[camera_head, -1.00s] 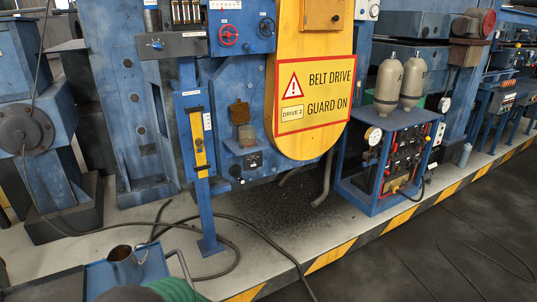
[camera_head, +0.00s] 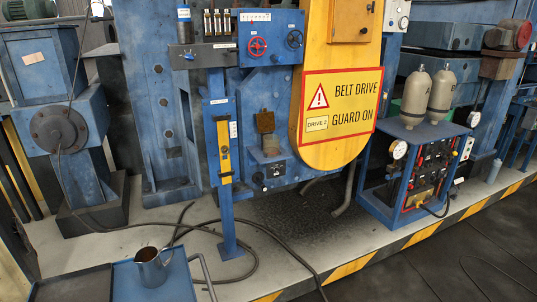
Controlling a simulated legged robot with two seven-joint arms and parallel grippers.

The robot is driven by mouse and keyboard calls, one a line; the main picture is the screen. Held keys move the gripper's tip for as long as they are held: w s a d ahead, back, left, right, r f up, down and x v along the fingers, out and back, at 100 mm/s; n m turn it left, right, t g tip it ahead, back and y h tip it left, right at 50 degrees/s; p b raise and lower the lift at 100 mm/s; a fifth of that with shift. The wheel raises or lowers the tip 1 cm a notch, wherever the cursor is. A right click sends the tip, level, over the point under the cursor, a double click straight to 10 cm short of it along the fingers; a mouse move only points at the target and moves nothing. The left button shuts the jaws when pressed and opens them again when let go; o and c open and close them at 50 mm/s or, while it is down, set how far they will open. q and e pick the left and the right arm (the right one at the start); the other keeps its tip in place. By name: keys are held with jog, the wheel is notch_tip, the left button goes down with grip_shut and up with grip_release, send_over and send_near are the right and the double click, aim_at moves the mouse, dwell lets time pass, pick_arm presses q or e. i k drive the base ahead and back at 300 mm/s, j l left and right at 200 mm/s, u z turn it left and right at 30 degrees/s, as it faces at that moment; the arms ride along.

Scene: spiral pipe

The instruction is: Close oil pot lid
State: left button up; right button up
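A rusty brown flap (camera_head: 265,121), which looks like the oil pot lid, stands upright and raised on the blue machine front. Below it is a small grey-blue block or cup (camera_head: 271,147), which looks like the oil pot. The lid appears tilted up and away from the pot's top. The parts are small, so the hinge and the inside of the pot cannot be made out. Neither of my grippers shows in the head view.
A metal jug (camera_head: 152,268) with dark contents stands on a blue tray (camera_head: 180,285) at the lower left. A blue post (camera_head: 226,205) rises left of the pot. The yellow belt guard (camera_head: 335,150) is to its right. Black cables (camera_head: 270,235) lie on the floor.

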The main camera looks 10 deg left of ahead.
aim_at(266, 122)
jog(key=i+l, duration=0.2)
jog(key=i, duration=0.2)
jog(key=i+l, duration=0.15)
jog(key=i, duration=0.3)
